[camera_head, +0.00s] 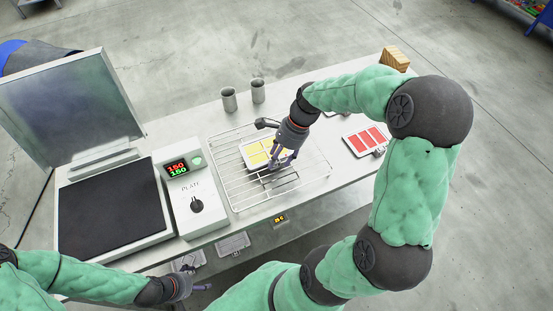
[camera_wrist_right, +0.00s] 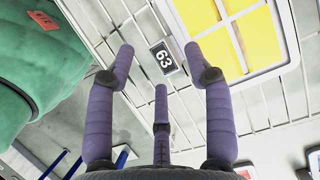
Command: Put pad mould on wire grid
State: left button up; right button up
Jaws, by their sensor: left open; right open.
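A pale mould with yellow pads (camera_head: 256,152) lies on the wire grid (camera_head: 226,184) in the head view. It also shows at the upper right of the right wrist view (camera_wrist_right: 238,45). My right gripper (camera_head: 282,161) is over the grid at the mould's near right side, open, with nothing between its fingers. In the wrist view its fingers (camera_wrist_right: 158,62) are spread around a tag reading 63, beside the mould. My left gripper (camera_head: 200,288) is open and empty at the lower left, beyond the table's front edge.
A hot plate press with raised lid (camera_head: 110,208) and a control box (camera_head: 190,195) stand left of the grid. Two metal cups (camera_head: 229,99) stand behind it. A mould with red pads (camera_head: 366,140) lies to the right, a wooden block (camera_head: 395,59) at the far corner.

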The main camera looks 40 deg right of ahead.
jog(key=p+v, duration=0.2)
jog(key=v, duration=0.8)
dwell(1.9)
